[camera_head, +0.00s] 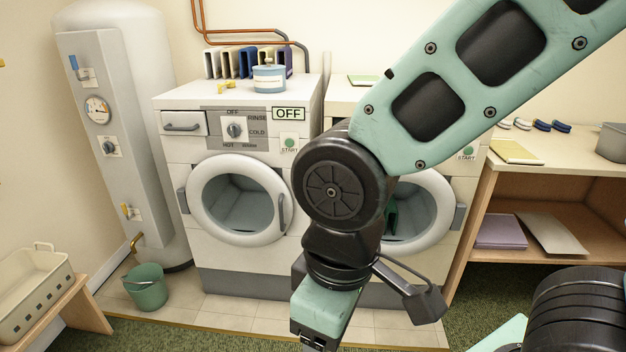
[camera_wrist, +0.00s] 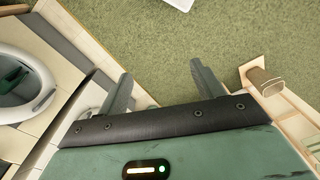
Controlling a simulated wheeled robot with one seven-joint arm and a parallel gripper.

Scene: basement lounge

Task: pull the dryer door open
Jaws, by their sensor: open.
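The dryer appears to be the right white front-loading machine. Its round white door (camera_head: 440,193) looks shut, with a grey fitting on its right edge and something green behind the glass. My arm hides the door's left part and most of the front panel in the head view. In the wrist view the door (camera_wrist: 48,73) lies at the left edge, with a grey handle (camera_wrist: 42,101) on its rim. My gripper (camera_head: 318,345) points down at the bottom of the head view, in front of the machines. Its two fingers (camera_wrist: 160,82) are spread, empty and apart from the door.
A washer (camera_head: 240,262) with a shut round door stands left of the dryer. A green bucket (camera_head: 147,288) and a bench with a basket (camera_head: 35,290) are at left. A wooden shelf (camera_head: 560,168) stands at right. Green carpet (camera_wrist: 170,50) lies open below my fingers.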

